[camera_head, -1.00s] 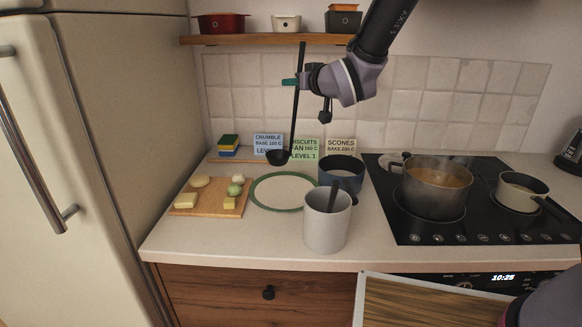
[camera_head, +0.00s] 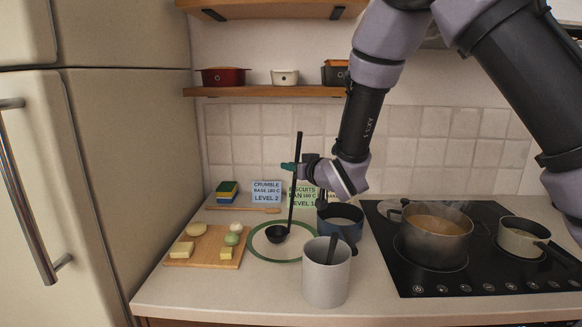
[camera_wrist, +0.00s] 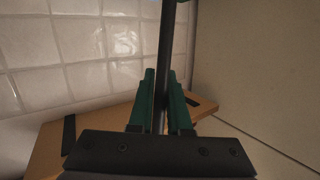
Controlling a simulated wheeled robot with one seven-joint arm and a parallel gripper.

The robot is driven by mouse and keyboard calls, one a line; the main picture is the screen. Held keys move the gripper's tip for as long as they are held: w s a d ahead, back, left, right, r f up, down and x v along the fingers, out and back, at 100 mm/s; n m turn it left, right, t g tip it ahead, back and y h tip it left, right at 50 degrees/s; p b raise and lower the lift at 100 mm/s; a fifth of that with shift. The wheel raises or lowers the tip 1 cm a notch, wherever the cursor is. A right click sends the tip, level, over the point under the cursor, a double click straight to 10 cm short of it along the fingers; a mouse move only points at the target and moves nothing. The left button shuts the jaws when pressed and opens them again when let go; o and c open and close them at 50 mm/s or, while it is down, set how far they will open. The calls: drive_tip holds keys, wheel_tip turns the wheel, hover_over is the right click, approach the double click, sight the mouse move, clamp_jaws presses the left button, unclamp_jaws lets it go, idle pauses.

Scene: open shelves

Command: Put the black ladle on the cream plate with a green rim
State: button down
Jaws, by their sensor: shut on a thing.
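The black ladle (camera_head: 292,190) hangs upright, bowl down, in my gripper (camera_head: 290,167). My gripper is shut on its handle, and the green fingers also show around the handle in the wrist view (camera_wrist: 161,100). The ladle's bowl is in front of or over the cream plate with a green rim (camera_head: 263,252). I cannot tell whether the bowl touches the plate. The plate lies on the counter, and the grey utensil crock hides a little of its right edge.
A grey crock (camera_head: 326,281) with a dark utensil stands right of the plate, with a dark blue pot (camera_head: 338,222) behind it. A wooden board (camera_head: 205,256) with food is at left. Recipe cards (camera_head: 266,192) stand behind. The hob (camera_head: 470,270) holds pots at right.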

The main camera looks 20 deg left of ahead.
drive_tip(key=c, duration=0.9)
unclamp_jaws()
drive_tip(key=shift+f, duration=0.1)
drive_tip(key=shift+o, duration=0.2)
drive_tip(key=v, duration=1.2)
drive_tip(key=w+d+r+m+h, duration=0.2)
drive_tip(key=d+r+m, duration=0.1)
drive_tip(key=d, duration=0.5)
drive_tip(key=w+d+r+m+h, duration=0.2)
drive_tip(key=d+r+h, duration=0.15)
drive_tip(key=d, duration=0.45)
drive_tip(key=w+d+r+m+h, duration=0.1)
drive_tip(key=w+d+r+m, duration=0.2)
drive_tip(key=d, duration=0.5)
drive_tip(key=s+d+r+m+g+h, duration=0.1)
drive_tip(key=s+d+r+m+g, duration=0.1)
drive_tip(key=s+d, duration=0.5)
drive_tip(key=s+d+r+m+g+h, duration=0.1)
drive_tip(key=s+d+r+m+h, duration=0.1)
drive_tip(key=s+d+r, duration=0.2)
drive_tip(key=s+d, duration=0.3)
drive_tip(key=s, duration=0.4)
drive_tip(key=shift+s+g, duration=0.35)
drive_tip(key=shift+g, duration=0.05)
drive_tip(key=shift+d+r, duration=0.1)
